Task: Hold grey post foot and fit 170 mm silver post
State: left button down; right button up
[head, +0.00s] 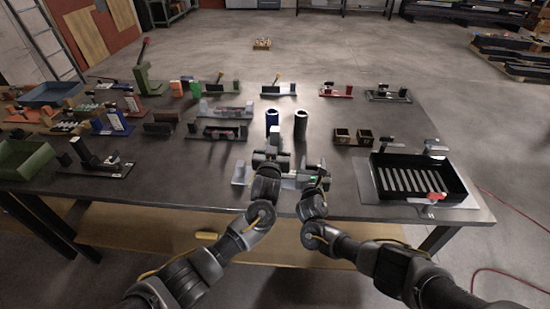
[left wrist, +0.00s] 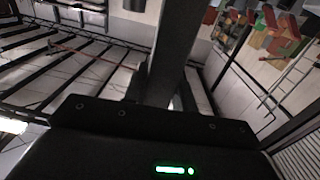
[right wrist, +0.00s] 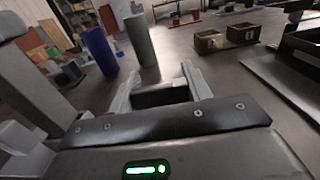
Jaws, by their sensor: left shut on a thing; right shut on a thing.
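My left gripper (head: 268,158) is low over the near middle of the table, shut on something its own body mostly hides. In the left wrist view a dark grey bar (left wrist: 172,55) rises in front of the gripper body; I cannot tell whether it is a finger or the held part. My right gripper (head: 312,178) is close beside it on the right, also shut. In the right wrist view its pale fingers (right wrist: 160,92) stand on either side of a dark block (right wrist: 162,97). I cannot clearly make out the grey post foot or the silver post.
A blue cylinder (head: 272,121) and a grey cylinder (head: 300,124) stand upright just beyond the grippers. A black slotted tray (head: 378,188) is at right. Two small boxes (head: 341,135) and several fixtures stand farther back. Pale plates (head: 241,174) lie by the left gripper.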

pick_arm(q)
jog(key=shift+f, duration=2.15)
jog(key=shift+f, duration=0.1)
jog(key=c, duration=1.1)
grip_release()
jog(key=shift+f, duration=0.1)
jog(key=shift+r, duration=0.2)
jog(key=s, duration=0.4)
jog(key=s+a, duration=0.1)
jog(key=s, duration=0.7)
jog(key=shift+a, duration=0.3)
